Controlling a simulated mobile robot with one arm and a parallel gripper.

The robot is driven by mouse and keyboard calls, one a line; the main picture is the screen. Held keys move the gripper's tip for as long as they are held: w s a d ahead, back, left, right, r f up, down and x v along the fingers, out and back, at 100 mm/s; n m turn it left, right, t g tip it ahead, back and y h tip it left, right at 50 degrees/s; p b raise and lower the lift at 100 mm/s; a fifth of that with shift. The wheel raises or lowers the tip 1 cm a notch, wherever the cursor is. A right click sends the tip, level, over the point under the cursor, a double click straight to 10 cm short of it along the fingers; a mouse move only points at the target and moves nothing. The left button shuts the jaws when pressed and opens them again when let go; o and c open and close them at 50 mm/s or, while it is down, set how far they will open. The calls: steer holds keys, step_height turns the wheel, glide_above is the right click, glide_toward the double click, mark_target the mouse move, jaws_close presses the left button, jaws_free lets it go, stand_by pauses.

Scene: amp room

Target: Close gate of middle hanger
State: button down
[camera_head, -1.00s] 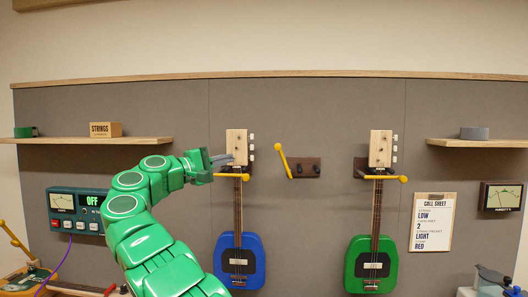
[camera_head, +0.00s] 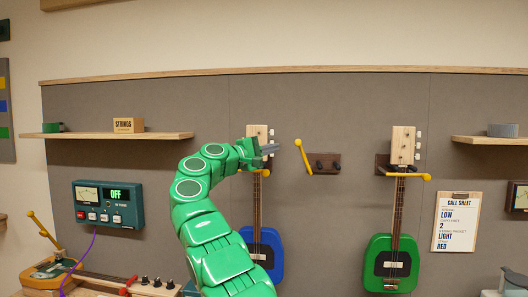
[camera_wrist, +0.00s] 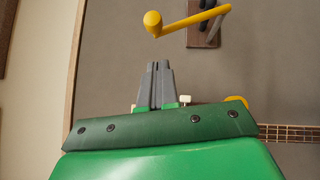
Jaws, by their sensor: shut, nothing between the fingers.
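The middle hanger (camera_head: 324,163) is a dark wooden block with pegs on the grey wall panel, with no guitar on it. Its yellow gate (camera_head: 303,156) stands raised, tilted up and to the left. In the wrist view the gate's round knob (camera_wrist: 153,20) is beyond my fingertips, with the hanger (camera_wrist: 204,27) at the top. My gripper (camera_head: 270,149) is shut and empty, in front of the blue guitar's headstock and left of the raised gate, apart from it. My gripper's grey fingers (camera_wrist: 155,80) are together in the wrist view.
A blue guitar (camera_head: 262,250) hangs left, its yellow gate (camera_head: 258,172) across the neck, partly hidden by my arm. A green guitar (camera_head: 391,262) hangs right behind a lowered yellow gate (camera_head: 408,175). Shelves (camera_head: 120,136) flank the panel.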

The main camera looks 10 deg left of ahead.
steer(key=shift+d+r, duration=0.25)
steer(key=shift+d, duration=0.8)
steer(key=shift+d+r, duration=0.2)
steer(key=shift+d, duration=0.8)
steer(key=shift+w, duration=0.1)
steer(key=shift+d, duration=0.15)
